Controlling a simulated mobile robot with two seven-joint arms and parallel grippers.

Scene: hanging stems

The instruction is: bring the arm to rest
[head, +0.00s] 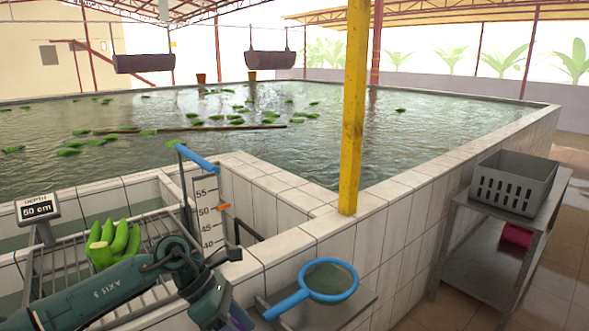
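My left arm, teal with "AXIS 5" on it, comes in from the lower left in the head view. It bends down at a dark wrist, and its end runs out of the bottom edge, so the fingers of my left gripper do not show. A green banana bunch (112,243) rests on a wire rack (66,262) behind the arm and is partly covered by it. My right arm and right gripper are not in view.
A depth display (38,208) reads 50 cm. A marked gauge board (207,215) stands at the tiled wall. A blue-rimmed net (330,281) lies on a small shelf at the front. A grey crate (514,183) sits on a metal table. A yellow post (354,110) rises from the wall.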

